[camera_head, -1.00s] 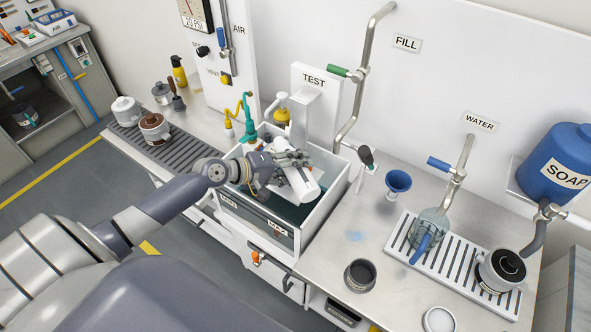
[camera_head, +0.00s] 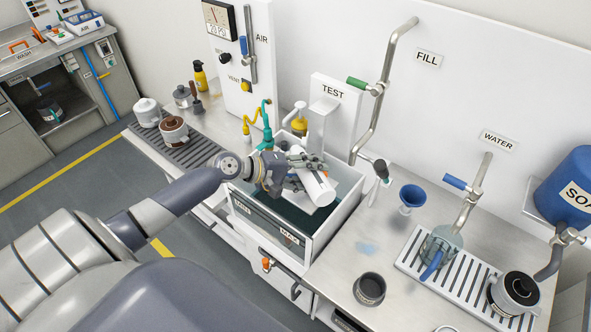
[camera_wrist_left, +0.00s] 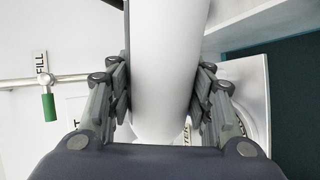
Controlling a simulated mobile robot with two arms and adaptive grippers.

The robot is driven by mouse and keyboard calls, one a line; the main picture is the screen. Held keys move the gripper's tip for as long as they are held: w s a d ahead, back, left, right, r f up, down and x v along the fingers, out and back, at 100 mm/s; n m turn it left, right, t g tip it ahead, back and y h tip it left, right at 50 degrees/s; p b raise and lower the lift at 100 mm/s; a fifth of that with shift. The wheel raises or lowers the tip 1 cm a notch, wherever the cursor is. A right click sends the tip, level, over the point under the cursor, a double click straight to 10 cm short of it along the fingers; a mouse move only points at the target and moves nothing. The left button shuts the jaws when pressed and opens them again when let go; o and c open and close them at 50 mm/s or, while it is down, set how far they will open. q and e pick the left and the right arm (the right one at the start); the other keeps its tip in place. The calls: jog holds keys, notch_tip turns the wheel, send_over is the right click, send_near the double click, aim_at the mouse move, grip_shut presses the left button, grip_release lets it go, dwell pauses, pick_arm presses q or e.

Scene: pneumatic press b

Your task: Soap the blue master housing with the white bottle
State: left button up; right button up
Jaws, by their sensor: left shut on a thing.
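My left gripper (camera_head: 303,167) is shut on a white bottle (camera_head: 318,187). It holds the bottle tilted above the open white-walled tank (camera_head: 346,207). In the left wrist view the smooth white bottle (camera_wrist_left: 165,65) lies between the two grey fingers, and its ends are cut off or hidden. I cannot single out the blue master housing with certainty. A bluish see-through vessel with a blue part (camera_head: 436,250) stands on the right rack, well apart from the bottle. My right gripper is not in view.
A teal fitting (camera_head: 267,128) and the TEST stand (camera_head: 329,112) rise behind the tank. Right of it are a blue funnel (camera_head: 411,197), a dark cup (camera_head: 369,289) and the SOAP tank (camera_head: 572,190). Some bare counter (camera_head: 390,245) lies between them.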

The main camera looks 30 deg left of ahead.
pick_arm(q)
jog(key=shift+w+r+n+h+p, duration=0.1)
jog(key=shift+r+n+h+p, duration=0.35)
jog(key=shift+r, duration=0.35)
jog(key=shift+w+a+r+n+g+p, duration=0.1)
jog(key=shift+a+r+n+g+p, duration=0.15)
jog(key=shift+r+g+p, duration=0.2)
jog(key=shift+d+f, duration=0.1)
jog(key=shift+f, duration=0.05)
